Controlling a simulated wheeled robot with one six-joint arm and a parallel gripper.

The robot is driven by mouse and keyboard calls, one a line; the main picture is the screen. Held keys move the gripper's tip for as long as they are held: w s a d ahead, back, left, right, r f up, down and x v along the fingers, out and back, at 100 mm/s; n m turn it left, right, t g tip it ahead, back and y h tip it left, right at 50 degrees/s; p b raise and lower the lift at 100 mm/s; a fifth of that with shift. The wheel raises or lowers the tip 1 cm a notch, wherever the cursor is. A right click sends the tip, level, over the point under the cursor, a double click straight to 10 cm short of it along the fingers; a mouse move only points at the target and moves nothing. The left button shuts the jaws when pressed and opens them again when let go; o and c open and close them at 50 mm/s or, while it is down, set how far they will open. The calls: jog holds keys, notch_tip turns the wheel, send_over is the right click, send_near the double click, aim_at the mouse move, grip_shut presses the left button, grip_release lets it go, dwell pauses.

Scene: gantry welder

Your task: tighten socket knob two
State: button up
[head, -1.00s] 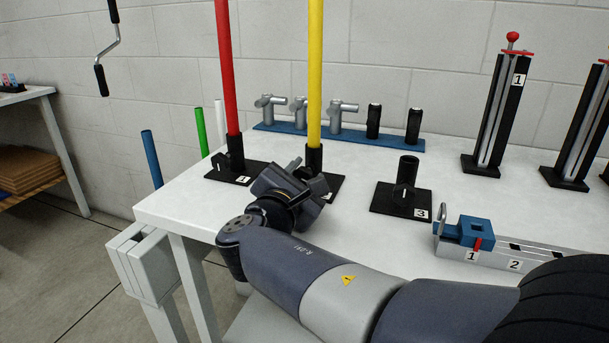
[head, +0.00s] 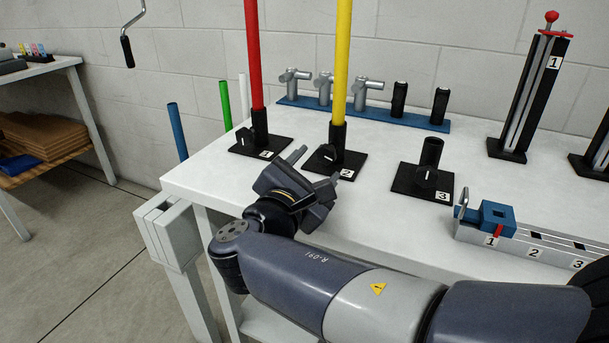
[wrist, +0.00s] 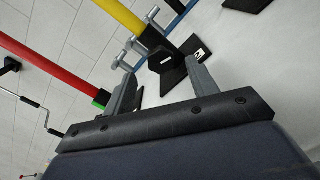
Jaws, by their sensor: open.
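Socket two (head: 337,138) is a black upright sleeve on a black base plate labelled 2, with the yellow pole (head: 342,60) standing upright in it. Its knob (head: 326,155) shows as a small dark part with a light mark low on the sleeve's front. My gripper (head: 318,166) is open and empty, in front of socket two and pointing toward it, apart from the knob. In the wrist view the two fingers (wrist: 163,82) are spread, with socket two (wrist: 158,42) beyond them and roughly between them.
Socket one (head: 259,128) holds a red pole (head: 253,60) to the left. Socket three (head: 430,155) is empty, to the right. A blue rack (head: 300,102) with grey tees and black sleeves lies behind. A blue clamp block (head: 490,218) sits at the front right.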

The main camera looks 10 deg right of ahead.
jog(key=shift+p+v, duration=0.4)
jog(key=shift+v, duration=1.8)
